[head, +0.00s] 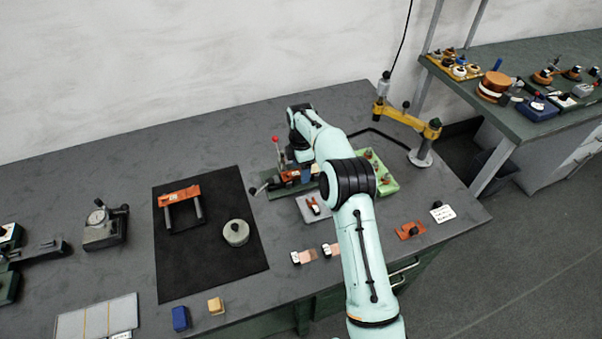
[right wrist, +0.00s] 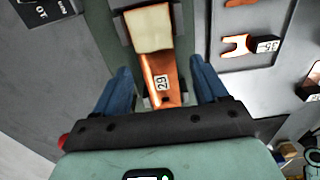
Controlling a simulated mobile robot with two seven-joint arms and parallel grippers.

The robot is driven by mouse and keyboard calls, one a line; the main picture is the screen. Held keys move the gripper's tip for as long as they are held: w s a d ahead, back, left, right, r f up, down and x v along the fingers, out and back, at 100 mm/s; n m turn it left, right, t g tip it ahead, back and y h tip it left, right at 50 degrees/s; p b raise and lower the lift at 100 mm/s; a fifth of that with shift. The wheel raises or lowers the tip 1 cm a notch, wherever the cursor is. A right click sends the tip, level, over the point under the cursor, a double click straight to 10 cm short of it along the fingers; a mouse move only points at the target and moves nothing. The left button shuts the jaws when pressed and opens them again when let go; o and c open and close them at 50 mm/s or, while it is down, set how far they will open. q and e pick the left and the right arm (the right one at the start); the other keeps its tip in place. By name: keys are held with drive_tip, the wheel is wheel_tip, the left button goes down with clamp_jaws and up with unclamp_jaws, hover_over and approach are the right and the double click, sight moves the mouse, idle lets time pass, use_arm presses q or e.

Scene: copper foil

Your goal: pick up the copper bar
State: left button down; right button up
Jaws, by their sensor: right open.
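In the right wrist view a copper bar (right wrist: 161,82) with a white tag reading 29 lies lengthwise between my blue fingers. A cream block (right wrist: 150,28) covers its far end. My right gripper (right wrist: 160,64) is open, with one finger on each side of the bar and a visible gap to each. I cannot tell how high the fingers are above it. In the head view my right arm reaches to the fixture with the red-knobbed lever (head: 276,149) and hides part of it. My left gripper is not in view.
A grey tray (head: 306,209) with a copper fork piece and a green tray (head: 386,184) stand close by. A yellow-armed stand (head: 419,155) is to the right. A black mat (head: 205,270) holds an orange-handled tool and a round weight. The bench's front middle has small blocks.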

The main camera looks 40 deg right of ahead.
drive_tip(key=shift+w+r, duration=0.1)
drive_tip(key=c, duration=1.3)
drive_tip(key=shift+r, duration=0.15)
